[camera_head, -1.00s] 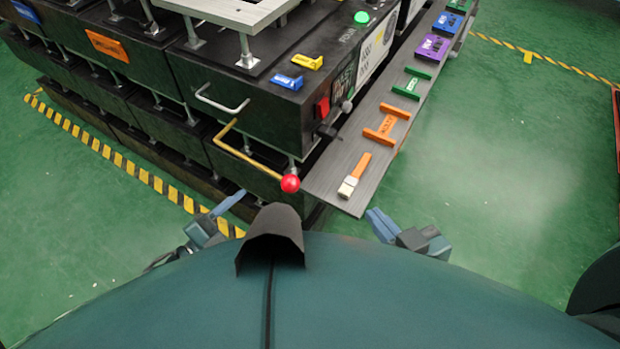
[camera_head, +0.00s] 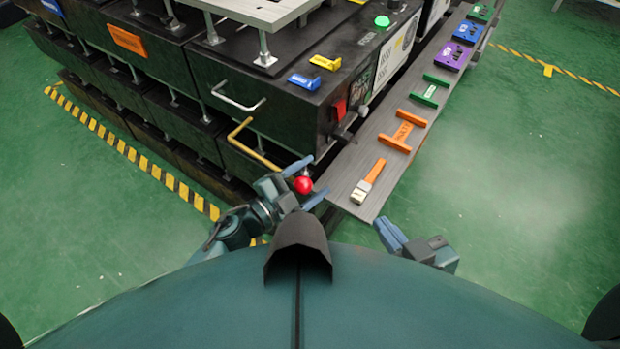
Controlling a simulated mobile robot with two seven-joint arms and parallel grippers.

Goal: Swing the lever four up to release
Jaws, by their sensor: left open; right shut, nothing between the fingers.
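A bent yellow lever (camera_head: 253,152) on the front face of the dark fixture ends in a red ball (camera_head: 303,185). I cannot read a number on it. My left gripper (camera_head: 309,181) is open, with its blue fingers on either side of the red ball; I cannot tell whether they touch it. My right gripper (camera_head: 389,234) is shut and empty, below and right of the grey side shelf, over the green floor. Part of my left wrist hides the area just below the ball.
A silver handle (camera_head: 238,101) sits above the lever. The grey shelf (camera_head: 345,172) at right holds a brush (camera_head: 368,183), an orange piece (camera_head: 403,131), a green piece (camera_head: 431,90) and a purple piece (camera_head: 451,54). Open green floor (camera_head: 510,180) lies to the right.

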